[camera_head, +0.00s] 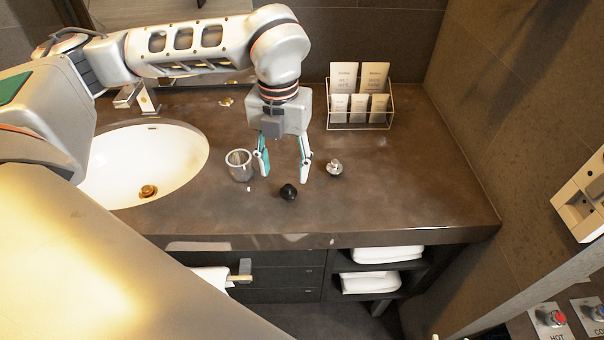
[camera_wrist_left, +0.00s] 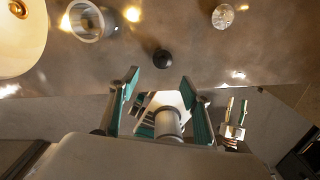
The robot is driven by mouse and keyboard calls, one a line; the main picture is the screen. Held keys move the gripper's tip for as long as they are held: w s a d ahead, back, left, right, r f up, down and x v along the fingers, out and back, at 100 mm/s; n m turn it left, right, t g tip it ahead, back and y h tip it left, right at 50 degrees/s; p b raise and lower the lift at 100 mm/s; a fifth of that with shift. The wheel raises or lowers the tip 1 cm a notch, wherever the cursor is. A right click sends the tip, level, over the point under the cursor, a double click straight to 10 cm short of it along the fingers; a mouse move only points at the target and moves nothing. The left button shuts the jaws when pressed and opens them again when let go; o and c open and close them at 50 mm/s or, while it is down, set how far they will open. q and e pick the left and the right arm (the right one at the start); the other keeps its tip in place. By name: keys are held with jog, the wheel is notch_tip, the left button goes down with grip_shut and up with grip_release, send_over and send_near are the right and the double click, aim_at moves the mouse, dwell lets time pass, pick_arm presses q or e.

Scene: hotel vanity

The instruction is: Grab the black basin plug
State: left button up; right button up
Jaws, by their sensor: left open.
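The black basin plug (camera_head: 289,192) lies on the brown counter, near its front edge. My left gripper (camera_head: 284,171) points down above the counter, open and empty, just behind and above the plug. In the left wrist view the plug (camera_wrist_left: 162,59) shows just beyond the gap between the two open fingers (camera_wrist_left: 160,78), apart from both. What looks like my right gripper (camera_wrist_left: 235,116) shows small at the lower right of the left wrist view; its jaw state is unclear.
A glass tumbler (camera_head: 239,165) stands left of the plug, beside the basin (camera_head: 145,165). A small clear-and-metal stopper-like object (camera_head: 334,168) stands to the right. A wire rack of packets (camera_head: 360,97) is at the back. The counter's right side (camera_head: 430,190) is clear.

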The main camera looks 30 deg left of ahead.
aim_at(288, 186)
pick_arm(q)
jog(key=shift+w+a+f, duration=0.1)
jog(key=shift+w+f, duration=0.05)
jog(key=shift+w, duration=0.3)
jog(key=shift+w+f, duration=0.2)
jog(key=shift+f, duration=0.15)
jog(key=shift+s+f, duration=0.35)
jog(key=shift+f, duration=0.75)
jog(key=f, duration=0.2)
jog(key=f+p, duration=0.1)
jog(key=shift+w+f, duration=0.25)
jog(key=shift+f, duration=0.55)
jog(key=c, duration=1.1)
jog(key=shift+c, duration=0.5)
pick_arm(e)
jog(key=shift+s+g, duration=0.3)
jog(key=shift+s, duration=0.05)
